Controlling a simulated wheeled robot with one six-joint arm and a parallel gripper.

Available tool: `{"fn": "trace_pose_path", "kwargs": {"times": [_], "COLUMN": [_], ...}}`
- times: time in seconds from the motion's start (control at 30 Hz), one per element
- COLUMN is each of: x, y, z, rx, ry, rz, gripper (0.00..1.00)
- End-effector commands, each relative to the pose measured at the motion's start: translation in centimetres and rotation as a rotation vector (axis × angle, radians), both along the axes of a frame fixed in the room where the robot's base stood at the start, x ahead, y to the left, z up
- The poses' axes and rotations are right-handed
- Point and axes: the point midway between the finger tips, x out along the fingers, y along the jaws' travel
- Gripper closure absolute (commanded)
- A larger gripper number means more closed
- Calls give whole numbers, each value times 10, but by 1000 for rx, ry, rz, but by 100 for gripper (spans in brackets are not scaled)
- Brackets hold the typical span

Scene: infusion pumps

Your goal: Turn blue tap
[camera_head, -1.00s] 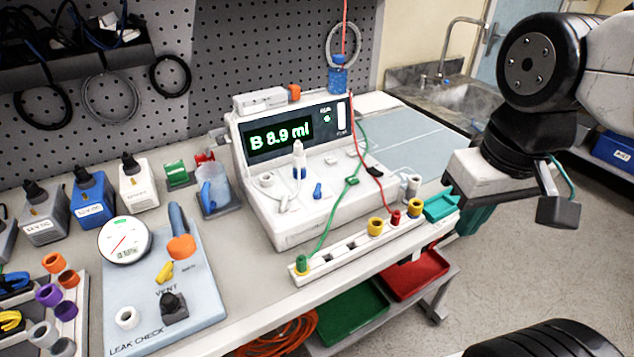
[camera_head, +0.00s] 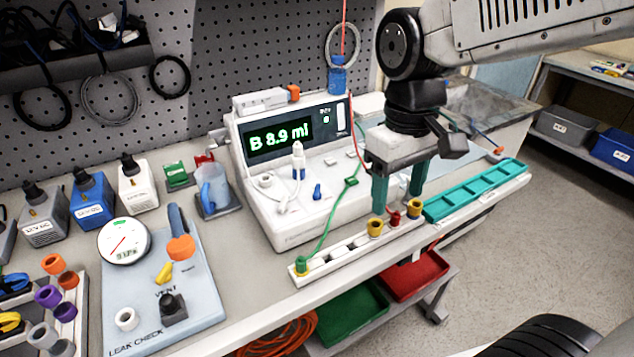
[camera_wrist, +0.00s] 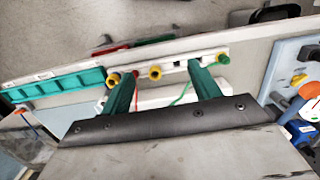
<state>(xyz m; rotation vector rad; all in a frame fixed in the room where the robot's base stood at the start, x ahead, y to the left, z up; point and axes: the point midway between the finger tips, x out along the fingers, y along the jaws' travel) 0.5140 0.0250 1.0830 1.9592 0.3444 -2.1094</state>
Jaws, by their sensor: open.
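A small blue tap (camera_head: 317,191) stands on the sloped front deck of the white infusion pump (camera_head: 298,236), below its lit screen reading "B 8.9 ml". My gripper (camera_head: 398,204) points down with its two teal fingers apart and nothing between them. It is to the right of the pump and of the blue tap, near the white rail with coloured caps. In the wrist view, the open fingers (camera_wrist: 162,76) reach towards that rail, and I cannot see the blue tap there.
The white rail (camera_head: 340,252) with yellow, red and green caps runs along the bench front. A teal tray (camera_head: 475,190) lies right of it. A green tube and a red tube cross the pump's right side. A leak-check board (camera_head: 195,290) lies at left.

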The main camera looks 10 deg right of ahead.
Motion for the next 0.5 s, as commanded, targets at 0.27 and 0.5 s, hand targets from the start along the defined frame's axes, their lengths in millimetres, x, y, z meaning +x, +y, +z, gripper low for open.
{"fn": "trace_pose_path", "kwargs": {"times": [0.27,0.5], "x": [100,153], "y": [68,95], "z": [-25,-16], "rx": [23,43], "ry": [31,-54], "rz": [453,774], "gripper": [38,38]}}
